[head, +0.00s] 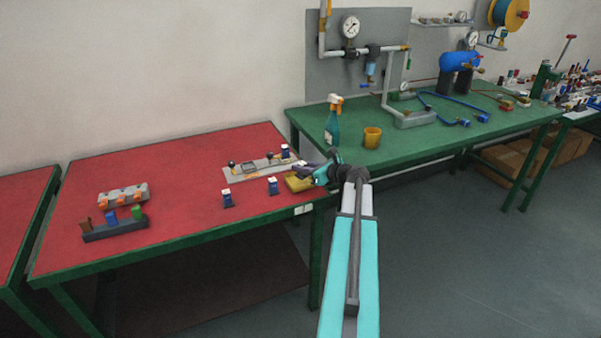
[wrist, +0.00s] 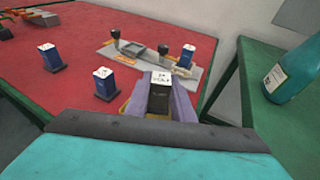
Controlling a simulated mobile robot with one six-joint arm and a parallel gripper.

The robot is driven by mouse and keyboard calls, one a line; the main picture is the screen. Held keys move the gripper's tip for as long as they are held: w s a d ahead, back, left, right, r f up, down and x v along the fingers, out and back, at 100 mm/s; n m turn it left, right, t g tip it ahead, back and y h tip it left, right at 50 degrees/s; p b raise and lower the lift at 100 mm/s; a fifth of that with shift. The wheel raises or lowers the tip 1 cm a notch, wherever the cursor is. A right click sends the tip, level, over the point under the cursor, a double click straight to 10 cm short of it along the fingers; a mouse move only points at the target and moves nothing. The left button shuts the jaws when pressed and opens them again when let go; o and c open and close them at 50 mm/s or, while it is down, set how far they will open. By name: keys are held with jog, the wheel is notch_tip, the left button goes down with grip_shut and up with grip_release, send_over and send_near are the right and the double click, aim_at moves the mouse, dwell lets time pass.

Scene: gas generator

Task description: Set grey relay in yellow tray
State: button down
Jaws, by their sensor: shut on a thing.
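My gripper (head: 304,174) is shut on the grey relay, above the right front corner of the red table. In the wrist view the grey relay (wrist: 160,98) has a dark body and a light labelled top, upright between the two purple-grey fingers. The yellow tray (head: 297,186) lies on the red table just below my gripper. In the wrist view only slivers of the tray (wrist: 128,107) show beside the fingers; the rest is hidden behind them and the relay. I cannot tell whether the relay touches the tray.
Blue relays (head: 227,198) (head: 273,186) stand left of the tray. A grey panel (head: 250,170) with black knobs and another blue relay lies behind. A spray bottle (head: 332,122) and yellow cup (head: 372,137) stand on the green table. The red table's middle is clear.

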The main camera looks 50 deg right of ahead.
jog(key=shift+w, duration=0.2)
jog(key=shift+w, duration=0.25)
jog(key=shift+w+d+f+p, duration=0.1)
jog(key=shift+w+f+p, duration=0.1)
jog(key=shift+f, duration=0.35)
jog(key=shift+w+f+p, duration=0.1)
jog(key=shift+f+p, duration=0.1)
jog(key=shift+f, duration=1.1)
jog(key=shift+f, duration=0.15)
jog(key=c, duration=1.5)
grip_release()
jog(key=shift+c, duration=0.2)
jog(key=shift+s+r, duration=0.1)
jog(key=shift+r, duration=0.1)
jog(key=b+v, duration=0.2)
jog(key=v, duration=0.9)
jog(key=shift+s+r, duration=0.15)
jog(key=shift+s, duration=0.25)
